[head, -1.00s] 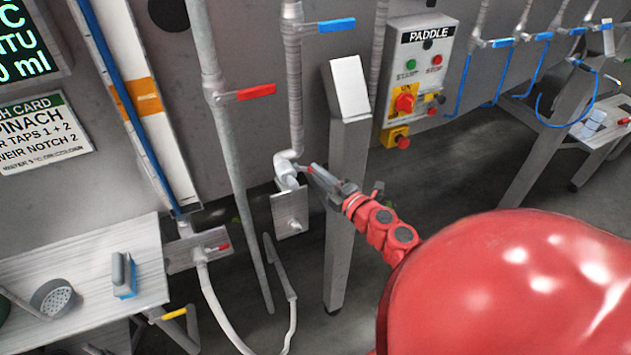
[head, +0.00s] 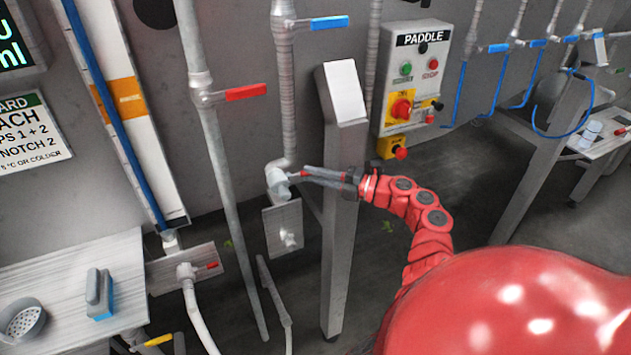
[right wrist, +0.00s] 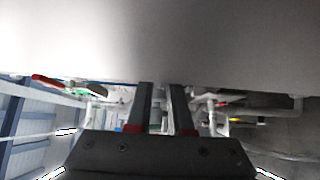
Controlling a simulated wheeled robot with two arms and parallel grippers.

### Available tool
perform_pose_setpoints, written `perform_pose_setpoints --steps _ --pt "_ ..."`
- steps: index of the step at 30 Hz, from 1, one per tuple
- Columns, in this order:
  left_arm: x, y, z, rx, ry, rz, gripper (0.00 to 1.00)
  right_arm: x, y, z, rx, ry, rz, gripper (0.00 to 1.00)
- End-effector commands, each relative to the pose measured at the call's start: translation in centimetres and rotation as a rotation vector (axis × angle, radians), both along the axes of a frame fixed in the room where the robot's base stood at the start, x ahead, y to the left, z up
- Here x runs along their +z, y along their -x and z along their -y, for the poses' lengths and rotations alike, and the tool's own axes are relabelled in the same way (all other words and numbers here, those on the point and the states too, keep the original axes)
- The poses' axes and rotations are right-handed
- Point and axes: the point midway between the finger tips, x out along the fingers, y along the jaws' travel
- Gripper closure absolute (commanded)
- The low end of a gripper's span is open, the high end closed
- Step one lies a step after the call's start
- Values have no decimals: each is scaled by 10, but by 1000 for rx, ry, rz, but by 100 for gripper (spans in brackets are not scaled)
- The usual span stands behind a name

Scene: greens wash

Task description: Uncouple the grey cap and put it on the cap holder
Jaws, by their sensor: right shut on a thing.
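The grey cap (head: 280,189) is at the lower end of the elbow on the vertical pipe (head: 284,110) in the head view. My right gripper (head: 294,175) reaches it from the right, its fingers nearly level and shut on it. I cannot tell whether the cap is still coupled to the pipe. In the right wrist view the fingers (right wrist: 161,90) run up to a large pale grey surface that hides what lies beyond. A plate with a small pale fitting (head: 268,238), perhaps the cap holder, is just below the cap. My left gripper is not in view.
A grey post (head: 342,230) with a slanted top stands close beside my right gripper. The paddle control box (head: 417,75) is on the wall to the right. A bench (head: 60,270) with a blue-and-grey brush (head: 100,295) is at left.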

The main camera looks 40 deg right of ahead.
Motion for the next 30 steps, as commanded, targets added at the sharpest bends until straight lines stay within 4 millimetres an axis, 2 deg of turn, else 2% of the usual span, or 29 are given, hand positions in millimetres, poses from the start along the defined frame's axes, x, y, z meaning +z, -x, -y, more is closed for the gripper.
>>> perform_pose_setpoints --steps 6,21,22,24,26,30 --pt "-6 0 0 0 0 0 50 0 -2 2 23 -1 1 100" --pt "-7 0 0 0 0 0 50 0 -2 1 33 2 0 100" --pt "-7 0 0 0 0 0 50 0 -2 1 33 2 0 76" --pt "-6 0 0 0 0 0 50 0 -2 1 33 2 0 63" --pt "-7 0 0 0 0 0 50 0 -2 1 33 2 0 52" --pt "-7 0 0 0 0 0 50 0 -2 1 33 2 0 50"
